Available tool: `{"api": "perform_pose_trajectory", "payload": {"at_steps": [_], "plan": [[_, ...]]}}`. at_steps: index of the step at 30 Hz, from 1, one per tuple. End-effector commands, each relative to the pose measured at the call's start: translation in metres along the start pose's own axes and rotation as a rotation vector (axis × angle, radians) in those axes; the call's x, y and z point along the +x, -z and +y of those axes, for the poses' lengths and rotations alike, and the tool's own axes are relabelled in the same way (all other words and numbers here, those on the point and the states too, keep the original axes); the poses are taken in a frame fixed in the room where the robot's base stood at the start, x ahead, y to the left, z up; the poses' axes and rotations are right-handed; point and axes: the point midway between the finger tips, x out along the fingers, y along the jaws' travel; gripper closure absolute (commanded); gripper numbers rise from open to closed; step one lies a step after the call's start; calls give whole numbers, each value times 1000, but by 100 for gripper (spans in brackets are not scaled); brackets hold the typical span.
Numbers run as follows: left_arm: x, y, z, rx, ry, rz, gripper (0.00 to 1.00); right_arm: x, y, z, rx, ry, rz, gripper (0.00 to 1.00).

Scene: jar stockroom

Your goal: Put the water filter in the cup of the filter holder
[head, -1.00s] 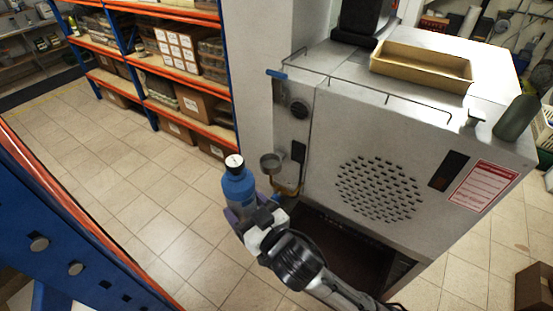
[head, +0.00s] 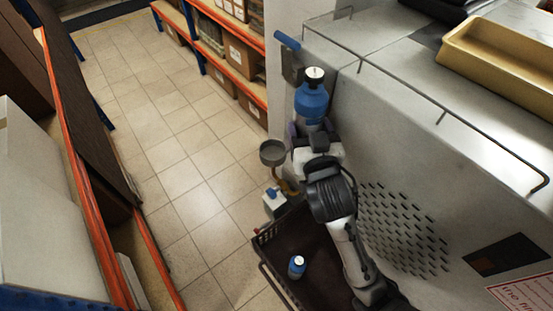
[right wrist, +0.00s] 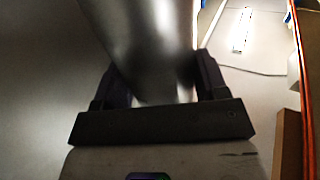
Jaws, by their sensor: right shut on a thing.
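The water filter (head: 311,103) is blue with a black and white cap and stands upright in my right gripper (head: 309,130). In the right wrist view my right gripper's jaws (right wrist: 155,80) are shut around a blurred grey cylinder (right wrist: 145,40). The filter holder's cup (head: 272,152) is a round grey cup on a brass-coloured bracket, left of and below the gripper in the head view. Its opening faces up and looks empty. The filter is apart from the cup. My left gripper is not in view.
A large grey machine (head: 400,130) fills the right, with a wire rail (head: 440,105) and a tan tray (head: 505,62) on top. Below the cup are a small white box (head: 275,204) and a dark crate (head: 270,238) with a small blue bottle (head: 296,267). The aisle floor is clear.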

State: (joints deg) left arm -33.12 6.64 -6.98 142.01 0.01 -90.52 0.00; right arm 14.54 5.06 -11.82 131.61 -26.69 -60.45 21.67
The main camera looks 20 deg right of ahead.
Motion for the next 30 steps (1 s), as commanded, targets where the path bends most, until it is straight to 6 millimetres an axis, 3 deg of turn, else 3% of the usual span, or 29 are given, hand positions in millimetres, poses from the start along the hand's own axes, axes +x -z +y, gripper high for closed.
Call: {"api": "perform_pose_trajectory", "payload": {"at_steps": [1, 6, 21, 30], "plan": [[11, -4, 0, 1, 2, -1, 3, 3, -4, 1, 6, -19, 5, 82], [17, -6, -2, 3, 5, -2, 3, 13, -8, 1, 6, -59, -6, 82], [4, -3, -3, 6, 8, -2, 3, 84, -57, -48, 4, -66, -9, 82], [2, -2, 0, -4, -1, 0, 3, 103, -72, -62, 6, -65, -6, 82]]}}
